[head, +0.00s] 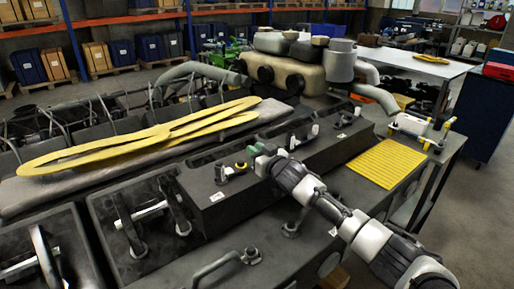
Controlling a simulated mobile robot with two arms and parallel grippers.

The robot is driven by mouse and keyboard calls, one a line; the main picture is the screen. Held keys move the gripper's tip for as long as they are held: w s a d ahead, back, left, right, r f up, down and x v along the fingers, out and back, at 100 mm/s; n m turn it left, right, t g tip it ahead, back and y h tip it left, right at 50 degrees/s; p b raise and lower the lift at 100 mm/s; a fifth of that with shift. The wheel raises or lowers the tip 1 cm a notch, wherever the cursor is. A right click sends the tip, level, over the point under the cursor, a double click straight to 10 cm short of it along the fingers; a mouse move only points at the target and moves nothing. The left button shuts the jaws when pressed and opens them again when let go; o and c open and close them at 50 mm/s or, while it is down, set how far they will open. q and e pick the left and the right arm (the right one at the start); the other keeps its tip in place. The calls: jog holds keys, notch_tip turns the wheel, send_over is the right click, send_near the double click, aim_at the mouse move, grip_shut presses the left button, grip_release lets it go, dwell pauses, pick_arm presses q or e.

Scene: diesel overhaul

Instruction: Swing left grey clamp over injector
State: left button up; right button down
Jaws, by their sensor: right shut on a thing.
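My right gripper (262,160) reaches in from the lower right to the near end of the long dark block. It is shut on a small grey-green piece (255,150), which looks like the left grey clamp; the jaws hide most of it. Just left of the jaws a fitting with a yellow ring (240,167), apparently the injector, stands on the block (235,190). The held piece is beside or slightly behind this fitting; I cannot tell whether it touches it. My left gripper is not in view.
More upright fittings (293,141) stand farther along the block. Long yellow parts (130,145) lie on a grey cover behind it. A yellow ribbed mat (386,163) lies to the right. Dark open-topped housings (60,255) with handles fill the front left.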

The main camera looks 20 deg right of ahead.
jog(key=shift+w+y, duration=0.1)
jog(key=shift+y, duration=0.2)
jog(key=shift+r, duration=0.1)
jog(key=c, duration=1)
grip_release()
jog(key=shift+c, duration=0.2)
jog(key=b+v, duration=0.2)
jog(key=v, duration=0.8)
jog(key=shift+s+d, duration=0.2)
jog(key=shift+s, duration=0.15)
